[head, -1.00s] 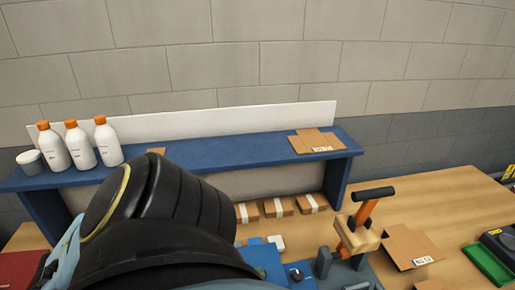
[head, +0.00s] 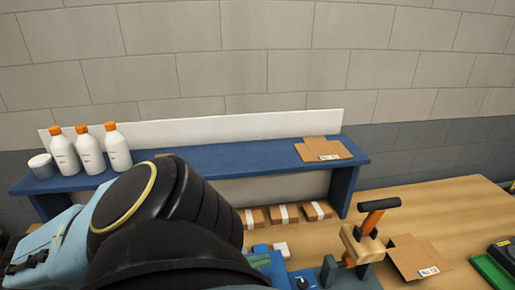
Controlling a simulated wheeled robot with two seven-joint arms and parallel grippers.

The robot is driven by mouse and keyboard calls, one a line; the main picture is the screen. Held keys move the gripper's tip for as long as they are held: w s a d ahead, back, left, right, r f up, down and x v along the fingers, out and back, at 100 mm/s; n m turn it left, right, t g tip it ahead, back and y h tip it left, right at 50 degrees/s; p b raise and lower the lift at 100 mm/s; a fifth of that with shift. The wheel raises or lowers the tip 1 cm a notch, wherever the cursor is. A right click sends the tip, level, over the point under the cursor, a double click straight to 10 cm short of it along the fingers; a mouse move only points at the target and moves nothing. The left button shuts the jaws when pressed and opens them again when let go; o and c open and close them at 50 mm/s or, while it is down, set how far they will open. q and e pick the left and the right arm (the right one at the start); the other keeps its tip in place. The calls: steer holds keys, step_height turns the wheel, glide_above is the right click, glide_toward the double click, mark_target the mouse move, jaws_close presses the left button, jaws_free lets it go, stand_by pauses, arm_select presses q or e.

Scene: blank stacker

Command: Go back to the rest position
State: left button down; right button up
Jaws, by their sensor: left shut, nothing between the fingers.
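My left arm fills the lower left of the head view, with a large black joint with a yellow ring and light blue links. My left gripper (head: 24,264) is at the far lower left edge, shut and with nothing seen in it. Its fingertips are hard to make out. It is away from the things on the bench and shelf. My right arm and gripper are outside the picture.
A blue shelf (head: 240,157) carries several white bottles with orange caps, a white tub (head: 41,166) and a flat cardboard blank (head: 322,149). Below are small taped boxes (head: 283,214), an orange-levered press (head: 364,240) with a black handle, another cardboard blank (head: 417,258) and a green tray (head: 492,270).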

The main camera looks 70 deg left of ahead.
arm_select(q)
steer(key=shift+r, duration=0.7)
step_height(320, 180, down, 10)
steer(key=shift+f+b, duration=0.15)
steer(key=shift+b, duration=0.6)
steer(key=shift+r, duration=0.25)
